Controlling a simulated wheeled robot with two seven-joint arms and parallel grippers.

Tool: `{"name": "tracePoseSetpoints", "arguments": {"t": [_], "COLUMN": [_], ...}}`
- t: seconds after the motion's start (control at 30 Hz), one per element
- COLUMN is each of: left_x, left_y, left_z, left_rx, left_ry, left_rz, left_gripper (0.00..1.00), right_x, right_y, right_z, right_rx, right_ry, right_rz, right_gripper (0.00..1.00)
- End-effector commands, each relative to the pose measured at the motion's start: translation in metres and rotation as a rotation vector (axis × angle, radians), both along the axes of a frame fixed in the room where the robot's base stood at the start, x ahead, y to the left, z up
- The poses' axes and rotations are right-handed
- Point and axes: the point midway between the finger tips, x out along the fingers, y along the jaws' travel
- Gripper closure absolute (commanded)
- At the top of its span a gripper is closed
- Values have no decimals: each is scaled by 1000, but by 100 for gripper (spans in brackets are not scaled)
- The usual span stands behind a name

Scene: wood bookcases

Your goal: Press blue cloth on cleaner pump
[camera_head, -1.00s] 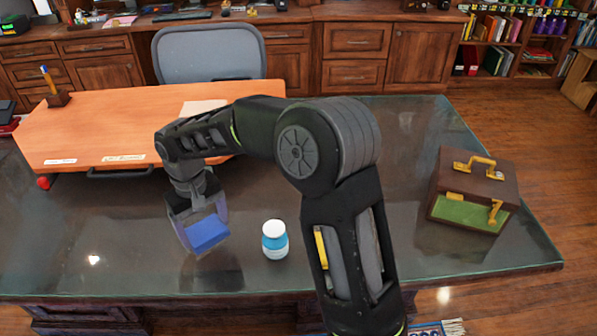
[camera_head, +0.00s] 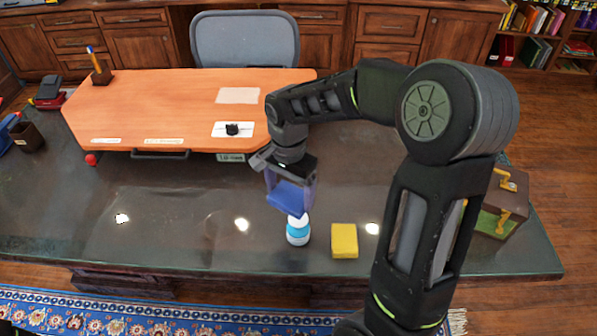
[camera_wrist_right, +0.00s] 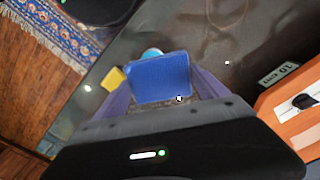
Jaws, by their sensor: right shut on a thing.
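My right gripper (camera_head: 291,192) is shut on a blue cloth (camera_head: 289,197), which looks like a flat block between its fingers. The cloth also fills the space between the fingers in the right wrist view (camera_wrist_right: 160,78). The cleaner pump (camera_head: 298,232), a small bottle with a blue body and white top, stands upright on the dark desk. The cloth is directly over its top in the head view; I cannot tell if they touch. In the right wrist view only a bit of the pump (camera_wrist_right: 152,52) shows past the cloth. My left gripper is not in view.
A yellow sponge-like block (camera_head: 344,241) lies just right of the pump. A brown case (camera_head: 507,207) stands at the right, partly behind my arm. An orange board (camera_head: 180,110) covers the back left of the desk (camera_head: 160,220). The desk left of the pump is clear.

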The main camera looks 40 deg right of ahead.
Motion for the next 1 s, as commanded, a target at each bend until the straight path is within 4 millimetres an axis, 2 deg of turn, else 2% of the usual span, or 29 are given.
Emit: {"name": "tracePoseSetpoints", "arguments": {"t": [0.03, 0.2, 0.57, 0.77, 1.0], "left_x": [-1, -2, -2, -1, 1], "left_y": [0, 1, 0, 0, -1], "left_z": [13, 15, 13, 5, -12], "left_rx": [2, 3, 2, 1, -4], "left_ry": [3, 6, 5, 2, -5], "left_rz": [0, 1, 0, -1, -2], "left_gripper": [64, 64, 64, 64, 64], "right_x": [-7, -17, -17, -17, -17], "right_y": [-6, -13, -13, -13, -13], "right_z": [13, 14, 11, -1, -26], "right_rx": [-1, -2, -2, -2, -1], "right_ry": [0, 0, 0, 1, 0], "right_rz": [-74, -201, -202, -201, -200], "right_gripper": [50, 50, 50, 50, 50]}}
